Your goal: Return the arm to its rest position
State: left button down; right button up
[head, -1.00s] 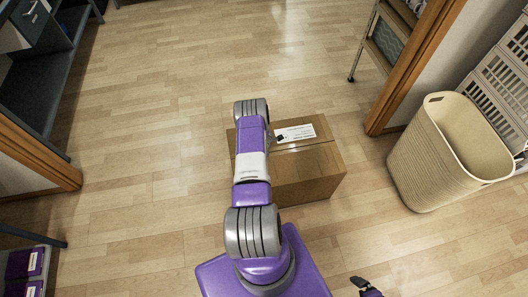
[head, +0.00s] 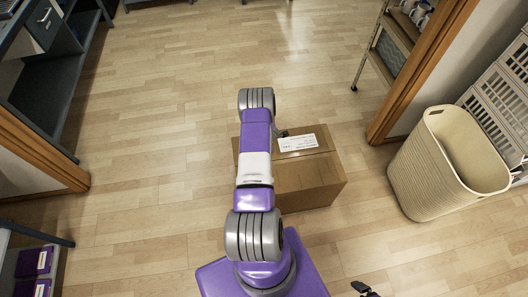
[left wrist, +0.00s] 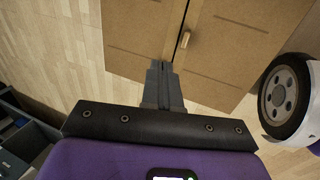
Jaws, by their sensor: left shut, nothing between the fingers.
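My left gripper (left wrist: 161,85) shows in the left wrist view. Its dark fingers are shut together with nothing between them. They point toward a brown, carton-like surface with a dark seam, and I cannot tell whether they touch it. In the head view, my purple and grey jointed arm or column (head: 255,170) stands in the middle and hides part of the floor. A small dark gripper tip (head: 365,289) shows at the bottom edge, right of centre, most likely my right gripper. It is too small and cut off to tell its state.
A closed cardboard box (head: 308,183) with a white label lies on the wooden floor, partly hidden by my arm. A cream basket (head: 420,180) stands right, beside grey crates (head: 492,115). Door frames edge both sides, with a wheeled rack (head: 375,60) beyond.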

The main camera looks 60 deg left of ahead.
pick_arm(q)
notch_tip(320, 180, up, 3)
jog(key=shift+f+p, duration=0.1)
jog(key=shift+p, duration=0.2)
